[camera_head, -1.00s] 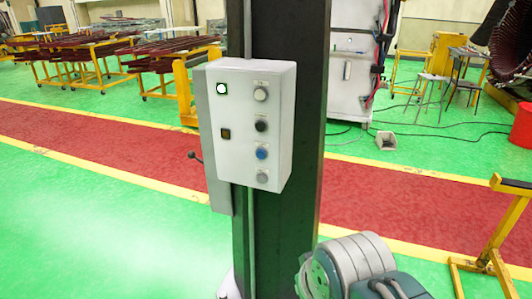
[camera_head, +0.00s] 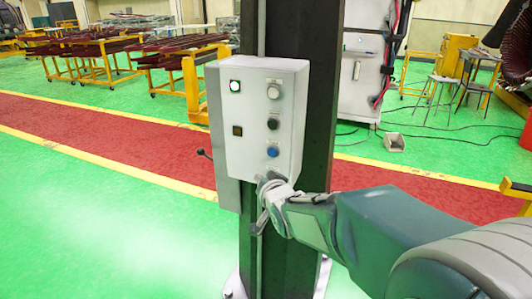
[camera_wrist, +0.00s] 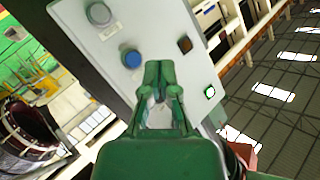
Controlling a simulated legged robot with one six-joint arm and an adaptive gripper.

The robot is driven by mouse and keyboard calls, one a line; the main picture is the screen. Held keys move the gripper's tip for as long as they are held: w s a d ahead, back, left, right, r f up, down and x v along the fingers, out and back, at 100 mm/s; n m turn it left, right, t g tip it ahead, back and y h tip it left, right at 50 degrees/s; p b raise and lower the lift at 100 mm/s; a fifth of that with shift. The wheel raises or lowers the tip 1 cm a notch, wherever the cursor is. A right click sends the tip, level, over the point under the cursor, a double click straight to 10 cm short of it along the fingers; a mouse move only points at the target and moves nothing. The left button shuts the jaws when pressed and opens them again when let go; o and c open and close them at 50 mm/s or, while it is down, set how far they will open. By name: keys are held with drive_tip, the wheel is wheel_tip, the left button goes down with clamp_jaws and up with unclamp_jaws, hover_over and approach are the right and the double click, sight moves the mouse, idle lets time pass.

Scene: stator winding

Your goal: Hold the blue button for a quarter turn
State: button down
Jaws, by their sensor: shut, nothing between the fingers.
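The blue button (camera_head: 272,151) is on the front of a pale control box (camera_head: 256,100), third down in the right-hand column. My gripper (camera_head: 268,183) is at the box's lower edge in the head view, below the blue button and over the bottom grey button. In the wrist view the blue button (camera_wrist: 131,58) shows uncovered, just left of my shut, empty fingertips (camera_wrist: 158,68). The fingers point at the box face; I cannot tell whether they touch it.
A white button (camera_head: 273,91) and a black button (camera_head: 273,123) are above the blue one. A lit green lamp (camera_head: 235,86) and a dark amber lamp (camera_head: 237,130) are to the left. The box hangs on a dark column (camera_head: 318,100). A lever (camera_head: 204,153) sticks out left.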

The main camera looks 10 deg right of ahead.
sight(267, 153)
drive_tip(key=shift+w+a+f+m+t+y, duration=0.15)
drive_tip(key=shift+w+t+y, duration=0.15)
drive_tip(key=shift+w, duration=0.45)
drive_tip(key=shift+w+a+f+m+t+y, duration=0.1)
drive_tip(key=shift+w+a+m+t+y, duration=0.1)
drive_tip(key=shift+w+t, duration=0.35)
drive_tip(key=shift+w, duration=0.15)
drive_tip(key=w+d, duration=0.1)
drive_tip(key=w, duration=0.1)
drive_tip(key=w+d, duration=0.4)
drive_tip(key=w, duration=0.1)
drive_tip(key=shift+d, duration=0.1)
drive_tip(key=shift+w, duration=0.1)
idle(0.6)
drive_tip(key=shift+w+d+r, duration=0.1)
drive_tip(key=shift+w+d, duration=0.1)
drive_tip(key=shift+d, duration=0.05)
drive_tip(key=shift+w+d, duration=0.2)
drive_tip(key=shift+w, duration=0.1)
idle(4.5)
